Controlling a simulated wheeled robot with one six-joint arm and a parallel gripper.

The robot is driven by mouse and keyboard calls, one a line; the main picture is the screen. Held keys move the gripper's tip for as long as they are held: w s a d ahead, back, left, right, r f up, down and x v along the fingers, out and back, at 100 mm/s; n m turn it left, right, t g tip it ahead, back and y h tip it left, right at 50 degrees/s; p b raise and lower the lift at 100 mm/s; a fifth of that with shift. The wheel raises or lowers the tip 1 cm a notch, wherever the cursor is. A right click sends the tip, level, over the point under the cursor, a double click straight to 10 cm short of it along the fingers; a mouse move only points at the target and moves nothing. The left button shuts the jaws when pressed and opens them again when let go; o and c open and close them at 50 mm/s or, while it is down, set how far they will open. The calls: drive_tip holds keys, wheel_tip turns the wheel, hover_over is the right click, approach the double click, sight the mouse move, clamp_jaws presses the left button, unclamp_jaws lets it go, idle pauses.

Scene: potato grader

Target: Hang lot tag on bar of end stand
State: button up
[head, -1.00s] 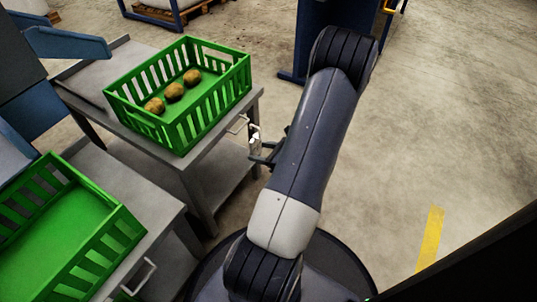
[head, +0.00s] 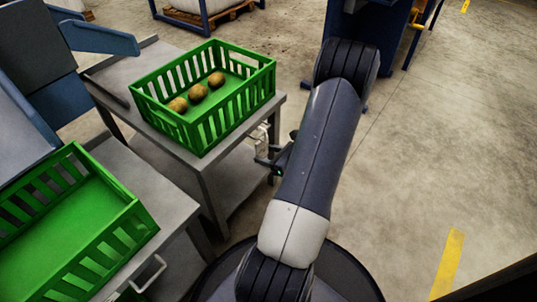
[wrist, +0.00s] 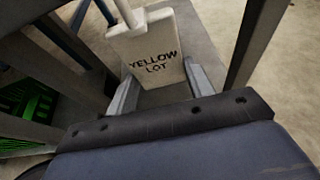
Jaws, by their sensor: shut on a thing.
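The lot tag (wrist: 152,62) is a pale plate reading "YELLOW LOT", with a light hook or stem rising from its top in the wrist view. My gripper (wrist: 162,80) is shut on it, one finger at each side. In the head view the tag (head: 262,141) and my gripper (head: 270,162) are small, beside the near right side of the end stand (head: 210,170), a grey metal table. The stand's pale bar (head: 257,131) sticks out there, close to the tag's top. I cannot tell whether the hook touches or is over the bar.
A green crate (head: 262,92) with three potatoes (head: 197,93) stands on the end stand. Another green crate (head: 125,225) is on a grey table at lower left, with a handle-like bar (head: 151,272). Open concrete floor lies to the right.

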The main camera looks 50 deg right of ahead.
drive_tip(key=o, duration=1)
drive_tip(key=shift+o, duration=0.2)
drive_tip(key=a+p+v, duration=0.1)
drive_tip(key=p+v, duration=0.3)
drive_tip(key=v, duration=0.6)
drive_tip(key=shift+s+d, duration=0.4)
drive_tip(key=shift+d, duration=0.1)
drive_tip(key=shift+w, duration=0.15)
